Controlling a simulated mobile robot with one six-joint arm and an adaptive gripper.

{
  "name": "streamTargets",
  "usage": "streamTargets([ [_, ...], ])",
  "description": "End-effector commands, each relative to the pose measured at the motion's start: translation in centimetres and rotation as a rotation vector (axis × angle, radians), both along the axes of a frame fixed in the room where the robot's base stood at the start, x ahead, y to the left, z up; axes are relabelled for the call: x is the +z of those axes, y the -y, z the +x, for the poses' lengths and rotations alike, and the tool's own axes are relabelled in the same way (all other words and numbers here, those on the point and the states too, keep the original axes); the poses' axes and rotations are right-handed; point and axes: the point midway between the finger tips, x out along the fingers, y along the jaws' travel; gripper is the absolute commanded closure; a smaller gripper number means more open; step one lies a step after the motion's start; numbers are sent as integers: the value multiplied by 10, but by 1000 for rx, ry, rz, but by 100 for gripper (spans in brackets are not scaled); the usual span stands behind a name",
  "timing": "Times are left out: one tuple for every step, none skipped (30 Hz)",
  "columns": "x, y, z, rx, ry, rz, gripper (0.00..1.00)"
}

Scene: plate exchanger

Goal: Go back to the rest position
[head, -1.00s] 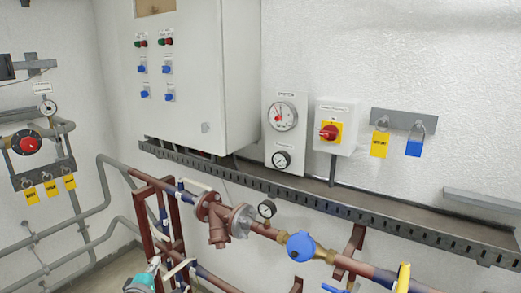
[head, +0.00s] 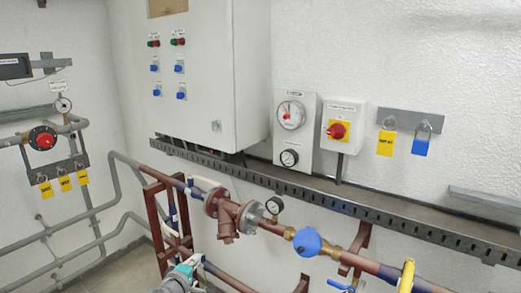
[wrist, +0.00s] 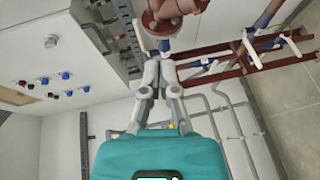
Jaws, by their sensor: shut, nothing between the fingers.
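My gripper (wrist: 161,57) shows in the wrist view with its grey fingers together and nothing between them. Its teal body fills the bottom of that view. The fingers point toward the reddish-brown pipework, and a flange (wrist: 162,24) lies behind their tips in the picture. I cannot tell the gap between them. In the head view only a small teal and grey part of my arm shows at the bottom edge, left of centre, in front of the pipe frame.
A white control cabinet (head: 215,90) hangs on the wall above a grey cable tray (head: 340,205). A pipe with a blue round device (head: 306,242) and a small gauge (head: 273,206) runs below. A red valve (head: 42,140) is at left. Bare floor (wrist: 295,128) shows in the wrist view.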

Motion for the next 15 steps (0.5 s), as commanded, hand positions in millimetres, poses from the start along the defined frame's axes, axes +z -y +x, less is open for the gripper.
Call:
streamTargets([
  [-5,14,4,-31,-21,18,100],
  [-8,21,7,-48,-36,31,100],
  [-12,32,10,-75,-56,48,100],
  [-16,42,12,-99,-75,64,100],
  [-21,52,14,-122,-93,80,100],
  [-26,64,17,-152,-118,103,100],
  [-30,74,18,-177,-137,120,100],
  [-34,83,19,-200,-156,137,100],
  [-40,95,21,-230,-180,161,100],
  [-44,104,22,-254,-199,178,100],
  [-48,113,22,-277,-218,195,100],
  [-54,124,23,-306,-243,219,100],
  [-58,133,23,-330,-261,238,100],
  [-62,141,23,-352,-279,255,100],
  [-67,153,23,-381,-304,280,100],
])
